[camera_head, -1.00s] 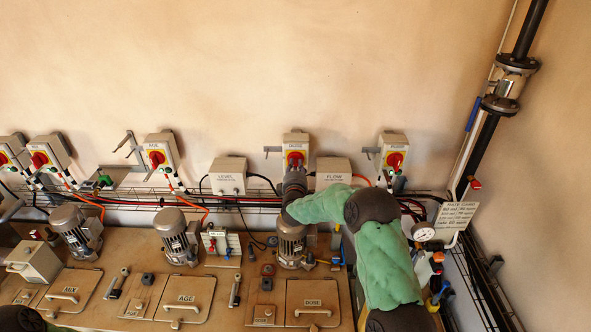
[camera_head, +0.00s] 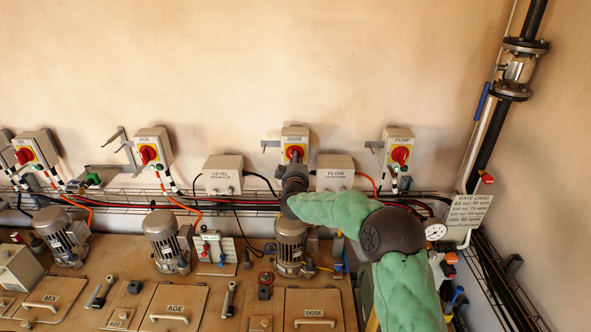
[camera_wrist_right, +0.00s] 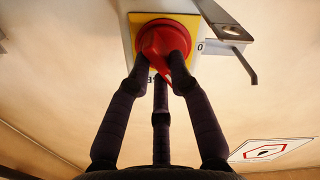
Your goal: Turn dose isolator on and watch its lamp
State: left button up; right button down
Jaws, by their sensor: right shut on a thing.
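The dose isolator (camera_head: 294,134) is a pale box on the back wall with a yellow plate and a red rotary knob. My right gripper (camera_head: 294,161) is in front of it and covers its lower part. In the right wrist view, the fingers of my right gripper (camera_wrist_right: 164,62) are closed around the red knob (camera_wrist_right: 163,38), over the yellow plate (camera_wrist_right: 133,22). A "0" mark shows just right of the knob. The knob's exact angle is hard to read between the fingers. I cannot see the isolator's lamp; the gripper hides that area. My left gripper is not in view.
A pump isolator (camera_head: 398,153) and an age isolator (camera_head: 153,149) flank it. The level box (camera_head: 222,175) and flow box (camera_head: 335,173) sit close below on either side. A cable tray, motors and the dose hatch (camera_head: 313,304) lie beneath. A metal bracket (camera_wrist_right: 232,38) is beside the knob.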

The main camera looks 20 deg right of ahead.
jog(key=shift+f+m+b, duration=0.15)
jog(key=shift+m+b, duration=1.05)
jog(key=shift+m, duration=0.45)
jog(key=shift+f+m+b, duration=0.15)
jog(key=shift+m+b, duration=1.05)
jog(key=shift+m, duration=0.45)
jog(key=c, duration=1.1)
grip_release()
jog(key=shift+s+r, duration=0.15)
jog(key=v, duration=1.1)
jog(key=shift+s+a, duration=0.15)
jog(key=shift+s, duration=0.2)
